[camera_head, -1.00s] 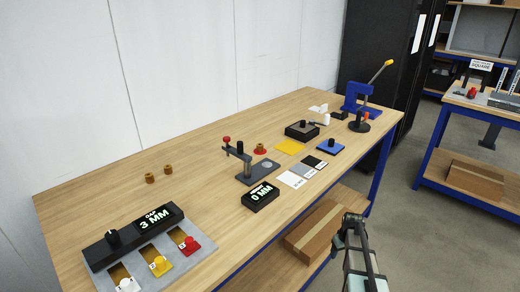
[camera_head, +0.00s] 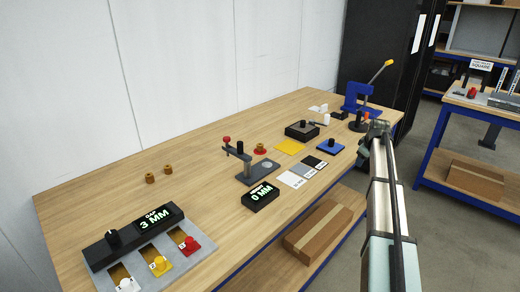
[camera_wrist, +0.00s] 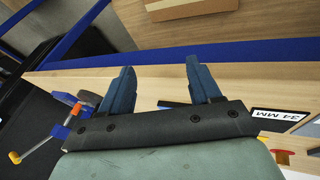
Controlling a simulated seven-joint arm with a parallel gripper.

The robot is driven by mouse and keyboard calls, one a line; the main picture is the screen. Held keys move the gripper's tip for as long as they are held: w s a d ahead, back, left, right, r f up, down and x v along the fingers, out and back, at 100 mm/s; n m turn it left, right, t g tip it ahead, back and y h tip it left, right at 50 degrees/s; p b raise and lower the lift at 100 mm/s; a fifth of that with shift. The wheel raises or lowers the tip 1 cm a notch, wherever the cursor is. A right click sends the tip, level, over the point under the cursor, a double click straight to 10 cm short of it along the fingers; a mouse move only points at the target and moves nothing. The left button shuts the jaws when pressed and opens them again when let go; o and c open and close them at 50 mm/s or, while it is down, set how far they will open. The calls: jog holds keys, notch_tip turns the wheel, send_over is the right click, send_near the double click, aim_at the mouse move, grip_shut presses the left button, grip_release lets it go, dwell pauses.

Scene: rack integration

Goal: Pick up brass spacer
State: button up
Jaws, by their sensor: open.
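Two small brass spacers stand apart on the left part of the table: the nearer one (camera_head: 149,178) and the farther one (camera_head: 168,170). Another small brass-coloured piece (camera_head: 260,149) sits on a red base near the middle. My gripper (camera_head: 376,130) is at the table's right front edge, far to the right of the spacers. In the wrist view its two blue fingers (camera_wrist: 162,85) are spread with nothing between them. The spacers by the wall cannot be made out in the wrist view.
A gap panel (camera_head: 152,245) with coloured tabs lies front left. A grey clamp stand (camera_head: 257,173) and a black display (camera_head: 260,197) stand mid-table. A blue press (camera_head: 360,95) with a yellow-tipped lever is close to my gripper. The table around the two spacers is clear.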

jog(key=w+a+r+n, duration=0.1)
jog(key=w+a+r, duration=0.1)
jog(key=a, duration=0.4)
jog(key=w+a+r+n+g, duration=0.1)
jog(key=w+a+r+n, duration=0.1)
jog(key=w+a, duration=0.2)
jog(key=w+a+r+n+g+y, duration=0.1)
jog(key=w+a, duration=0.3)
jog(key=a, duration=0.4)
jog(key=shift+a+r+n, duration=0.4)
jog(key=shift+r+n, duration=0.2)
jog(key=w+a+r+n+g, duration=0.1)
jog(key=a+r+n, duration=0.1)
jog(key=a, duration=0.5)
jog(key=w+a+r+n+g, duration=0.1)
jog(key=w+a+r, duration=0.1)
jog(key=a, duration=0.5)
notch_tip(320, 180, up, 3)
jog(key=n+g, duration=0.1)
jog(key=n, duration=0.2)
send_over(260, 145)
jog(key=w, duration=0.1)
notch_tip(260, 145, down, 8)
jog(key=shift+f, duration=0.25)
jog(key=shift+s+f, duration=0.2)
jog(key=shift+f, duration=1.1)
jog(key=shift+s+f, duration=0.15)
jog(key=shift+f, duration=1.1)
jog(key=shift+c, duration=0.2)
jog(key=c, duration=1.1)
